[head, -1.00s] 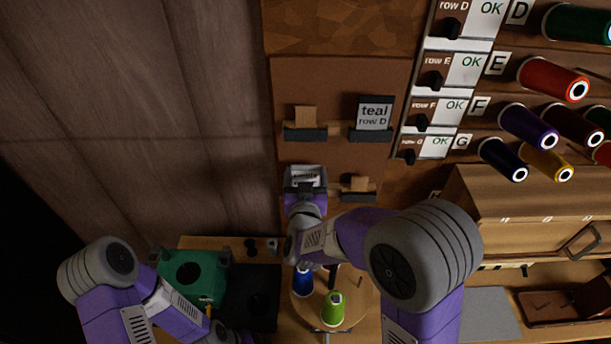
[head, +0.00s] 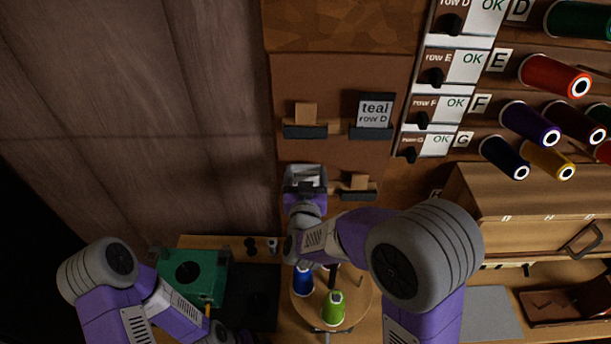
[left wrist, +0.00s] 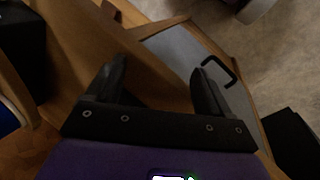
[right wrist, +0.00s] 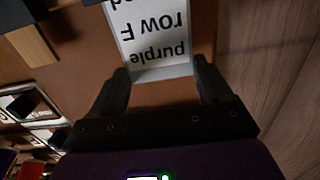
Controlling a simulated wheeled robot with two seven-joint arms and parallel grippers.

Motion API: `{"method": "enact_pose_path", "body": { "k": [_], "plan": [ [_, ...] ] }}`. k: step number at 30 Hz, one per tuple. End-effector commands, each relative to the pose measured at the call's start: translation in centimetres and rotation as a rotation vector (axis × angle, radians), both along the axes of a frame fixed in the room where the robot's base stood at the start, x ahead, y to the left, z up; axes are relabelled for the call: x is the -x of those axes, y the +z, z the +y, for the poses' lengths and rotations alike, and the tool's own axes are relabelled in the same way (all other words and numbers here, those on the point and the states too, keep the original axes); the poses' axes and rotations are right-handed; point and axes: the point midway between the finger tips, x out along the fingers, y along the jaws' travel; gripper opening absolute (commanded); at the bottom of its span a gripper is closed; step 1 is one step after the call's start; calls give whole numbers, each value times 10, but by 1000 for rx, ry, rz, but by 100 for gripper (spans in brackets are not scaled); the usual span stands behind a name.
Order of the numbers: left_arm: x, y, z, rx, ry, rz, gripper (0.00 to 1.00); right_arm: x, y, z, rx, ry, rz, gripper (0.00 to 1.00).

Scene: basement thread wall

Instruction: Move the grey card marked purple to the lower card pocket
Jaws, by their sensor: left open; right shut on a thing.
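The grey card marked "purple row F" (right wrist: 158,32) has a white label, upside down in the right wrist view. My right gripper (right wrist: 164,78) is shut on the card's near edge. In the head view the card (head: 312,172) is at the lower left of the brown board, just above my right gripper (head: 305,190). Whether a pocket lies behind it there is hidden. A dark pocket (head: 358,196) with a wooden block is to its right. My left gripper (left wrist: 162,80) is open and empty, low over the bench; in the head view its fingers are not clear.
A "teal row D" card (head: 375,112) sits in the upper right pocket (head: 370,134). The upper left pocket (head: 305,132) shows only a wooden block. Row switches (head: 432,76) and thread spools (head: 553,76) are at right. A green box (head: 190,275) and spools on a round stand (head: 350,292) are below.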

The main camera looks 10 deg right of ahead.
Motion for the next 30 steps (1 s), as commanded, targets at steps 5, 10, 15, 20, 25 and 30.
{"method": "enact_pose_path", "body": {
  "k": [5, 10, 15, 20, 25, 30],
  "plan": [
    [0, -7, 0, 0, 0, -1, 81, 0, -8, 0, 0, 0, 0, 64],
    [-1, -9, 0, -1, 1, 0, 81, 0, -9, 0, 0, 0, 0, 64],
    [-1, -9, 1, -3, 3, 1, 81, 0, -9, -1, 0, -1, 0, 95],
    [-1, -10, 1, -4, 5, 1, 81, 0, -9, 0, 0, 0, 0, 100],
    [-1, -10, 2, -4, 6, 1, 81, 1, -9, 1, 0, 1, 0, 100],
    [-2, -10, 2, -5, 8, -1, 81, 4, -9, 5, 0, 6, -1, 100]
  ]
}}
